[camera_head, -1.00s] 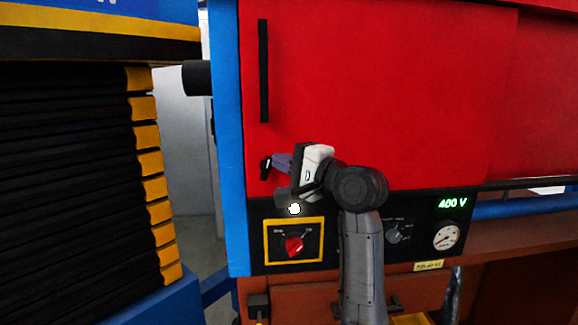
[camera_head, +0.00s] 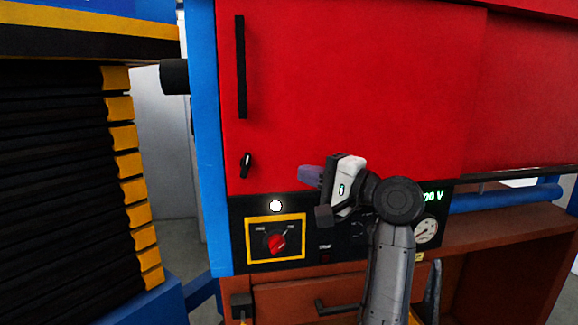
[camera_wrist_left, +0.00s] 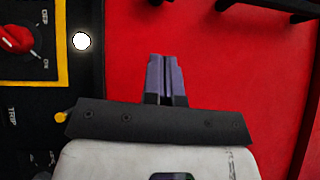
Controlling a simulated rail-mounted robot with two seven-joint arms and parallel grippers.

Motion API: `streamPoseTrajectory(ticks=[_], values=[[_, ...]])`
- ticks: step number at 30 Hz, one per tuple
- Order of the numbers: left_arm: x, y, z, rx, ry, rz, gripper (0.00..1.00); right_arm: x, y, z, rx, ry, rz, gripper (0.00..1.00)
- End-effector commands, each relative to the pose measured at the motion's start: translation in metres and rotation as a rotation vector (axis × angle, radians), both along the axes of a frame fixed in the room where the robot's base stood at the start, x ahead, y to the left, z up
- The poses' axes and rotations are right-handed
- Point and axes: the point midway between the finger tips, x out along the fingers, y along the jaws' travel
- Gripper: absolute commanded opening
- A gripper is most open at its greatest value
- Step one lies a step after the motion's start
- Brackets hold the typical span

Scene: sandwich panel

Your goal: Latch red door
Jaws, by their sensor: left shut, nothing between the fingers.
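The red door (camera_head: 350,90) fills the upper middle of the head view and looks flush in its frame. A small black latch knob (camera_head: 246,165) sits near its lower left corner, close to upright and slightly tilted. My left gripper (camera_head: 308,174) is to the right of the knob, apart from it, with its fingers pointing left. Its fingers are together and empty in the left wrist view (camera_wrist_left: 166,62), in front of the red door surface (camera_wrist_left: 240,75). My right gripper is not in view.
A long black handle (camera_head: 240,67) stands above the knob. Black-and-yellow stacked slabs (camera_head: 60,180) stand at left.

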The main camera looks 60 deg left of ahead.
Motion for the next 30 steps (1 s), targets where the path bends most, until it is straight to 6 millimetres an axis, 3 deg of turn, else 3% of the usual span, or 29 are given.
streamPoseTrajectory(ticks=[9,30], values=[[0.013,-0.029,-0.006,0.001,0.0,-0.001,0.0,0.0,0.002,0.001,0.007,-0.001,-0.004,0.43],[0.014,-0.032,-0.007,0.0,0.0,0.0,0.0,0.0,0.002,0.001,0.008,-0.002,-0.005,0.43]])
